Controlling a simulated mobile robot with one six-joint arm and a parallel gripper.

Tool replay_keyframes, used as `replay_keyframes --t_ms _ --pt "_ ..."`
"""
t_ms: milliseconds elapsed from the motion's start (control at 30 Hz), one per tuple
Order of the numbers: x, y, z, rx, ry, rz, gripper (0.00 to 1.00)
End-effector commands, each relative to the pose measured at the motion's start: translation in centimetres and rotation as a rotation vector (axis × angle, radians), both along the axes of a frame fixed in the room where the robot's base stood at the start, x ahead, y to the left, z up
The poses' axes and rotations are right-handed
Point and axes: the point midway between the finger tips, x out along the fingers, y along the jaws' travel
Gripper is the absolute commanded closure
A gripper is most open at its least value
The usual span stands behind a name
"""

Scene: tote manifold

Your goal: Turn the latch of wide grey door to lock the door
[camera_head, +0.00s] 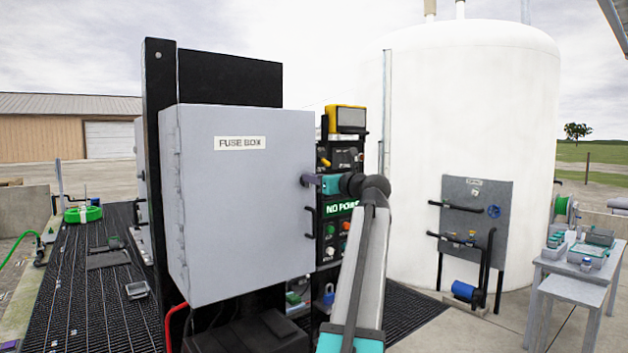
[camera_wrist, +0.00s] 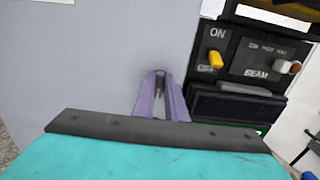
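The wide grey door (camera_head: 245,200) of the fuse box stands upright at the centre of the head view, with a "FUSE BOX" label near its top. It fills the left of the wrist view as a plain grey surface (camera_wrist: 90,60). My gripper (camera_head: 308,180) is at the door's right edge, at about mid height. In the wrist view its purple fingers (camera_wrist: 160,85) are close together at the tips, around or against a small dark piece at the door face. This piece looks like the latch (camera_wrist: 160,73), mostly hidden by the fingers. I cannot tell whether they grip it.
Right of the door is a black control panel (camera_head: 340,160) with switches and a "NO POWER" sign; a yellow switch (camera_wrist: 215,59) shows close by in the wrist view. A black handle (camera_head: 309,222) is below my gripper. A white tank (camera_head: 465,110) stands behind.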

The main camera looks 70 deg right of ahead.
Motion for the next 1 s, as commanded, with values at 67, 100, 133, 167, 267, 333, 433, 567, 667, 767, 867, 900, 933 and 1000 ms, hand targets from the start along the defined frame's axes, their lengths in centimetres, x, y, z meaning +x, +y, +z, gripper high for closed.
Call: replay_keyframes --t_ms 67,100,133,167,267,333,433,567,667,767,867,900,933,1000 --pt "-0.01 -0.01 0.00 0.000 0.000 0.000 1.00" --pt "-0.01 -0.01 0.00 0.000 0.000 0.000 1.00" --pt "-0.01 -0.01 0.00 -0.001 0.001 0.000 1.00" --pt "0.00 0.00 0.00 -0.001 0.001 0.000 1.00" --pt "0.01 0.00 -0.01 -0.007 0.004 0.000 1.00" --pt "0.02 0.01 -0.03 -0.016 0.010 0.000 1.00" --pt "0.04 0.03 -0.06 -0.036 0.023 0.000 1.00" --pt "0.09 0.07 -0.12 -0.082 0.053 0.000 1.00" --pt "0.14 0.12 -0.18 -0.131 0.084 0.000 1.00" --pt "0.19 0.19 -0.24 -0.192 0.125 0.000 1.00" --pt "0.25 0.27 -0.29 -0.263 0.170 0.000 1.00" --pt "0.27 0.30 -0.31 -0.293 0.189 0.000 1.00" --pt "0.28 0.33 -0.32 -0.317 0.204 0.000 1.00" --pt "0.33 0.39 -0.35 -0.372 0.240 0.001 1.00"
